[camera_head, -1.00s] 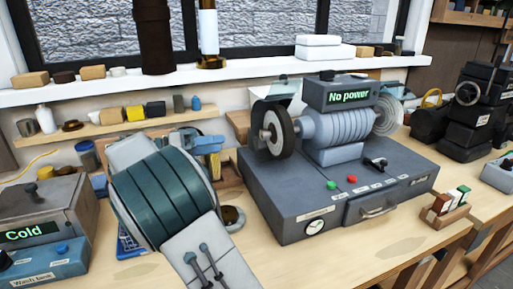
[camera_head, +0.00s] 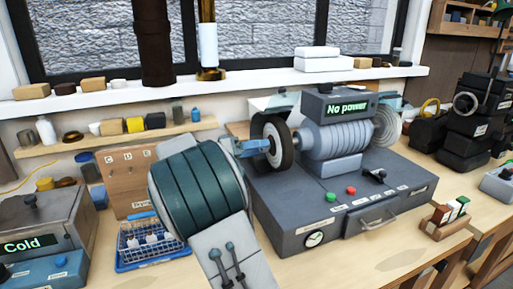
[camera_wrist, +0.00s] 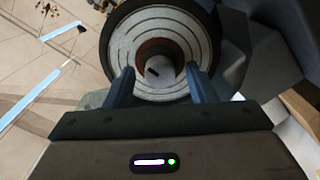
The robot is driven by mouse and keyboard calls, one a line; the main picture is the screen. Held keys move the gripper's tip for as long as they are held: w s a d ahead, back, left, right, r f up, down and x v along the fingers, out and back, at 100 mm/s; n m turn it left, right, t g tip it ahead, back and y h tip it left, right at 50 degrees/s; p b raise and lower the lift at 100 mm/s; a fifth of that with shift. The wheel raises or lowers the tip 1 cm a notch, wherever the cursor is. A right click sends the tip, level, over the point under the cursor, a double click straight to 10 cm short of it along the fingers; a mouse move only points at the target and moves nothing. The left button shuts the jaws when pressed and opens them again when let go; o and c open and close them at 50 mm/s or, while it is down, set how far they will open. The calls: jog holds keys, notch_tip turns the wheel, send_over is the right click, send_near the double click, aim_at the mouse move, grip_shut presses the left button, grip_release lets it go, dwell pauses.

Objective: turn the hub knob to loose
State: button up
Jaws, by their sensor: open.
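The grinding wheel (camera_head: 284,141) stands at the left end of the ribbed motor on the grey bench machine. In the wrist view the wheel's pale ringed face (camera_wrist: 129,52) is straight ahead, with the brown round hub knob (camera_wrist: 143,50) at its centre. A short dark mark lies in the middle of the knob; I cannot read its setting. My gripper (camera_wrist: 160,86) is open, its two blue fingers on either side just below the hub. In the head view my gripper (camera_head: 262,147) is close against the wheel's left side. Whether it touches is not clear.
The machine's display (camera_head: 347,108) reads "No power". A green button (camera_head: 330,198) and a red button (camera_head: 351,190) sit on the machine's top. A blue wire basket (camera_head: 150,245) and a box showing "Cold" (camera_head: 35,240) stand to the left. A small block rack (camera_head: 447,220) is at right.

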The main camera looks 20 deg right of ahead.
jog(key=shift+d, duration=0.2)
jog(key=c, duration=1)
jog(key=shift+n, duration=0.3)
jog(key=shift+n+p, duration=9.7)
jog(key=shift+n, duration=2)
